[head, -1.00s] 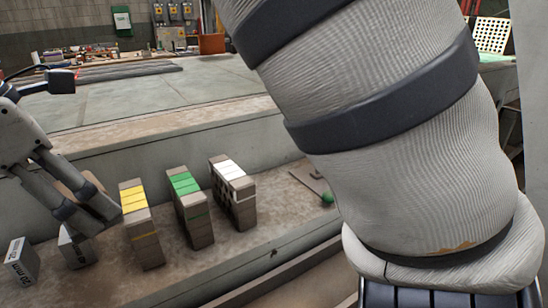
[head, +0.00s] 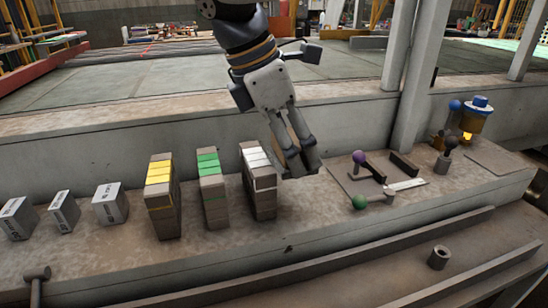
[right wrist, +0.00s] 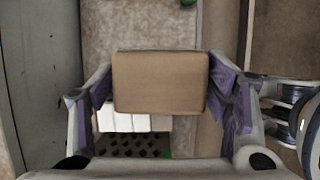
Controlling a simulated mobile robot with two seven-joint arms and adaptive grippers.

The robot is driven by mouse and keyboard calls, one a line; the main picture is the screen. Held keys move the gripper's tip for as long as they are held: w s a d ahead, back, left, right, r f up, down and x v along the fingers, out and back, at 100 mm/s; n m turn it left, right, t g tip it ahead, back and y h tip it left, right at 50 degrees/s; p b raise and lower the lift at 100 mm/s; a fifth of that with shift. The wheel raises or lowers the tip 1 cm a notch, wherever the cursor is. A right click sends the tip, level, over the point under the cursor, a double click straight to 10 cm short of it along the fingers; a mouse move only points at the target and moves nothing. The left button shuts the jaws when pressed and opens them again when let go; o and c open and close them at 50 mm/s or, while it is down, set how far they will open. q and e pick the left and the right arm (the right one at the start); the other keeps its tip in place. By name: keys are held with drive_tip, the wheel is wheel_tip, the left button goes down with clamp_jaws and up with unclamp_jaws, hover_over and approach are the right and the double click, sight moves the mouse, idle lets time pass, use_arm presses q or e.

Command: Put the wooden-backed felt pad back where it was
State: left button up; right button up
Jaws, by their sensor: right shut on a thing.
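My right gripper (head: 302,168) hangs just right of the white-topped brick stack (head: 258,180) in the head view. It is shut on the wooden-backed felt pad (right wrist: 160,82), whose tan back fills the space between the fingers in the right wrist view. Only a thin tan edge of the pad (head: 298,140) shows in the head view; its felt face cannot be made out. The white stack (right wrist: 135,122) shows below the pad in the wrist view, partly covered by it. I cannot tell whether pad and stack touch. My left gripper is not in view.
A green-topped stack (head: 211,188) and a yellow-topped stack (head: 163,195) stand left, then several grey blocks (head: 64,212). Right is a plate with knobs and bars (head: 385,178), then a blue-topped canister (head: 475,118). The ledge before the white stack is clear.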

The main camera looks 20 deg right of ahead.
approach(309, 189)
drive_tip(key=shift+s+d+f, duration=0.25)
drive_tip(key=shift+d+f, duration=0.55)
drive_tip(key=shift+d, duration=0.1)
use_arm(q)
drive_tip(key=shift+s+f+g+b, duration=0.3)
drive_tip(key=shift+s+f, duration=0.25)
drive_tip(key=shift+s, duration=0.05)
use_arm(e)
drive_tip(key=shift+w+d+f, duration=0.15)
drive_tip(key=shift+f, duration=0.8)
drive_tip(key=shift+w+d+f, duration=0.1)
drive_tip(key=shift+d+f, duration=0.05)
drive_tip(key=shift+f, duration=0.75)
drive_tip(key=shift+f, duration=0.15)
drive_tip(key=o, duration=1.1)
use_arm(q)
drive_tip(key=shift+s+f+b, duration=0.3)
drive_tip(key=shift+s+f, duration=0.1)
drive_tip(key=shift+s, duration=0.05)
use_arm(e)
drive_tip(key=v, duration=1.2)
